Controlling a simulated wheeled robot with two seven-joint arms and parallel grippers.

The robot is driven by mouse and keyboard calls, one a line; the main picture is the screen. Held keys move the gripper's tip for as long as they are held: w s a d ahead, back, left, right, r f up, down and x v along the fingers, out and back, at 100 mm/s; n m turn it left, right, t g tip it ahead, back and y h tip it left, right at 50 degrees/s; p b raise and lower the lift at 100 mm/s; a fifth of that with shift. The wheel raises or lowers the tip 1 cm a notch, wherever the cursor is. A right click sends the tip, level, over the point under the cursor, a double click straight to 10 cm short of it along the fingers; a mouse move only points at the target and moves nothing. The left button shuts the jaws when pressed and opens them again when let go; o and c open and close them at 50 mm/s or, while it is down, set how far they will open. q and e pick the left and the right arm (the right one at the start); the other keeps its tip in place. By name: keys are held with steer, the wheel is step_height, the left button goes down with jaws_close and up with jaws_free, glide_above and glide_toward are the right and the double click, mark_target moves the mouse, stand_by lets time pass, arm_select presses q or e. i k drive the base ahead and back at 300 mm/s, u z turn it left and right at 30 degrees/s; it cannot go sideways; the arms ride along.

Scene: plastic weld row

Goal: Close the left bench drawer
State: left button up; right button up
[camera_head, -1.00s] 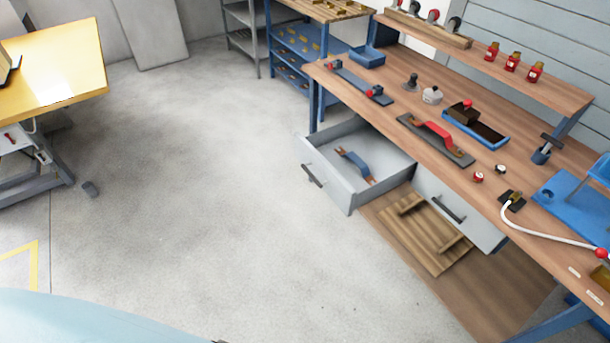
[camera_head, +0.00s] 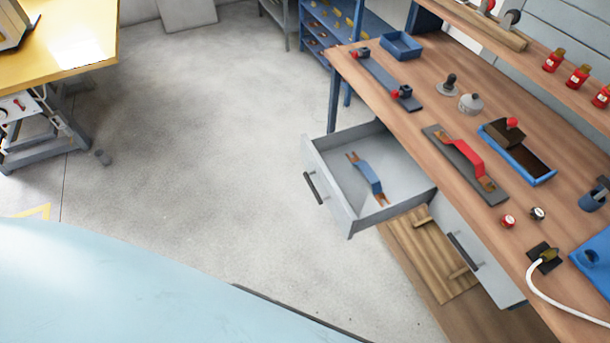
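The left bench drawer (camera_head: 338,204) is pulled open from under the wooden workbench (camera_head: 440,112). It is a grey box with a dark bar handle (camera_head: 314,188) on its front face. A blue-handled tool with brown ends (camera_head: 367,179) lies inside it. The right bench drawer (camera_head: 478,258) looks shut, with its own dark handle (camera_head: 465,251). Neither of my grippers is in view.
A wooden slatted board (camera_head: 425,250) lies on the lower shelf below the drawers. Tools, a blue tray (camera_head: 400,46) and a red-handled tool (camera_head: 465,158) sit on the bench top. A yellow-topped table (camera_head: 75,35) stands at the left. The grey floor (camera_head: 200,150) between is clear.

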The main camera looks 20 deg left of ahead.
mark_target(347, 193)
steer(key=u, duration=0.3)
steer(key=i, duration=0.25)
steer(key=z, duration=0.2)
steer(key=k, duration=1)
steer(key=u, duration=0.6)
steer(key=i, duration=1.4)
steer(key=z, duration=0.35)
